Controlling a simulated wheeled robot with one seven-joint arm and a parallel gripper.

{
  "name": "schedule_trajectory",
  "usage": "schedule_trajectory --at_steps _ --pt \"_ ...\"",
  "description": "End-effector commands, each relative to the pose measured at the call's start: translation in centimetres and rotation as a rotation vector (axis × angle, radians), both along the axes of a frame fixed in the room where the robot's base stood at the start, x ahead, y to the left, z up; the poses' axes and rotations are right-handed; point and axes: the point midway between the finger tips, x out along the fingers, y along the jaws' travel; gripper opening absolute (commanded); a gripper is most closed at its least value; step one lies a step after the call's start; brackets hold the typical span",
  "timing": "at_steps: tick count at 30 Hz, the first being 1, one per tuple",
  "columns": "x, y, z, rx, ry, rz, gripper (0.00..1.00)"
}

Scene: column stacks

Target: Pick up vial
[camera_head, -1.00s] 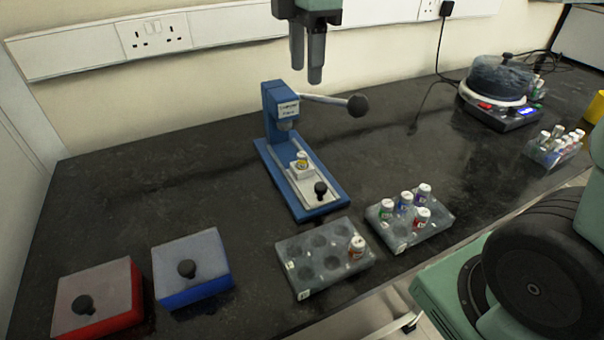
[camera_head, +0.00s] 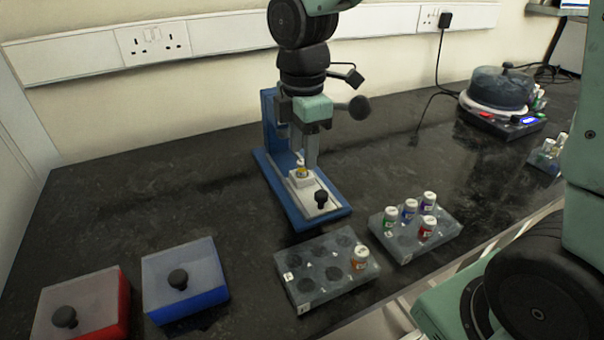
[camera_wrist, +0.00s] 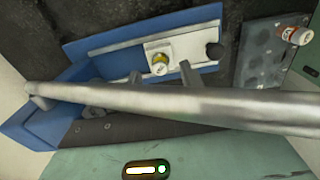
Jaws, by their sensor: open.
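A vial with a white cap and yellow band (camera_head: 301,170) stands in the white holder (camera_head: 301,180) on the blue crimping press (camera_head: 272,183). In the wrist view the vial (camera_wrist: 160,65) sits upright in its white block. My gripper (camera_head: 306,163) is open, with its fingers pointing down close to the vial in the head view. In the wrist view the fingertips (camera_wrist: 160,74) lie to either side of the vial, apart from each other. The press lever (camera_wrist: 130,98) crosses the wrist view in front of the fingers and hides part of them.
A grey rack (camera_head: 328,285) with one orange-labelled vial and another rack (camera_head: 440,238) with several vials stand at the front right. A blue box (camera_head: 185,280) and a red box (camera_head: 82,305) are at the front left. A centrifuge-like device (camera_head: 500,100) stands at the back right.

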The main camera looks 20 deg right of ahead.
Motion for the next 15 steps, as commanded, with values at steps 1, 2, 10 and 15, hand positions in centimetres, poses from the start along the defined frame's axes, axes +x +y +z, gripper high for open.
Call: schedule_trajectory --at_steps 1,2,10,15 --pt "0.0 0.0 -1.0 0.000 0.001 0.000 0.45" --pt "0.0 0.0 -1.3 0.000 0.002 0.000 0.45" --pt "0.0 0.0 -2.2 0.000 -0.001 -0.001 0.45" --pt "0.0 0.0 -2.1 0.000 -0.001 -0.001 0.22"
